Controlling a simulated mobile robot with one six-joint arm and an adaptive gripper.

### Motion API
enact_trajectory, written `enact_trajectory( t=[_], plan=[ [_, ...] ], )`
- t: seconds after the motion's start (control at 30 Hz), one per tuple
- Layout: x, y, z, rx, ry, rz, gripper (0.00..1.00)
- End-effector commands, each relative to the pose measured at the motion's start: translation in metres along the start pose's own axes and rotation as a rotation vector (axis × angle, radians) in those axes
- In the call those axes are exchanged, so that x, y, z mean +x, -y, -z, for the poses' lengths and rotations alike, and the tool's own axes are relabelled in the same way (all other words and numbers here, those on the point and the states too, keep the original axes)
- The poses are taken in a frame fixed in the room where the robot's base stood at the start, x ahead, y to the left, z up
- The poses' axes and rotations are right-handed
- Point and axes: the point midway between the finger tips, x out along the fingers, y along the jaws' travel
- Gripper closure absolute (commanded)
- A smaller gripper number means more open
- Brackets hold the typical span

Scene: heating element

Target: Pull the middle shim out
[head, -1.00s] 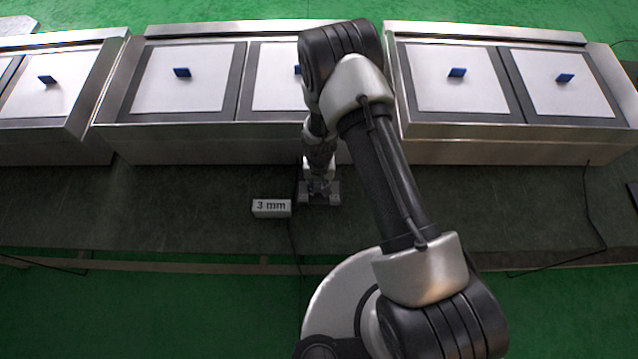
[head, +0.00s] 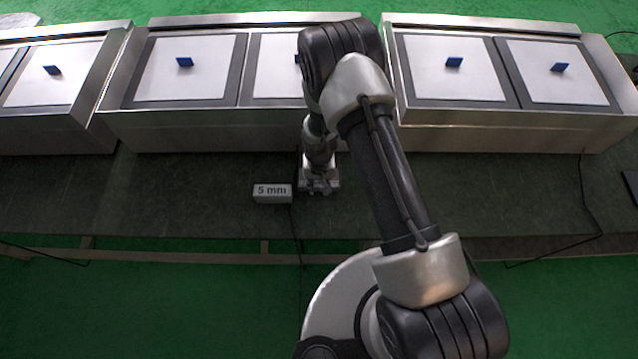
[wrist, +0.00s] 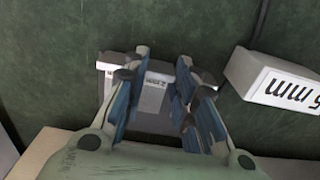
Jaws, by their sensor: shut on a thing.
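My gripper (head: 320,184) is low at the dark bench, in front of the metal units. In the wrist view my gripper (wrist: 161,66) has its two blue-lined fingers on either side of a small grey block (wrist: 153,98) with a tiny dark label, and is shut on it. The label is too small to read surely. A lighter grey piece (wrist: 118,70) shows behind and beside the fingers. I cannot tell which piece is the middle shim, or whether the held block is apart from its neighbours.
A white box marked "5 mm" (head: 272,193) stands left of my gripper; the wrist view shows it at the right (wrist: 275,85). Metal units (head: 500,120) with white plates and blue tabs line the back. Dark cables cross the bench (head: 450,190), whose front is mostly clear.

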Motion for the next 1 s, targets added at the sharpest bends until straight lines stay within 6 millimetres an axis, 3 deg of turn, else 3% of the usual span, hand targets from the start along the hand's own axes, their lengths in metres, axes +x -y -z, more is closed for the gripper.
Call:
enact_trajectory(
  t=[0.1, 0.13, 0.43, 0.87, 1.0],
  plan=[
    [0.001, -0.001, -0.006, -0.001, 0.014, -0.005, 1.0],
    [0.001, -0.001, -0.006, -0.001, 0.015, -0.005, 0.74],
    [0.001, -0.001, -0.005, -0.001, 0.013, -0.004, 0.54],
    [0.0, -0.001, -0.003, -0.001, 0.007, -0.002, 0.53],
    [-0.01, 0.0, -0.002, -0.001, 0.006, -0.002, 0.53]
  ],
)
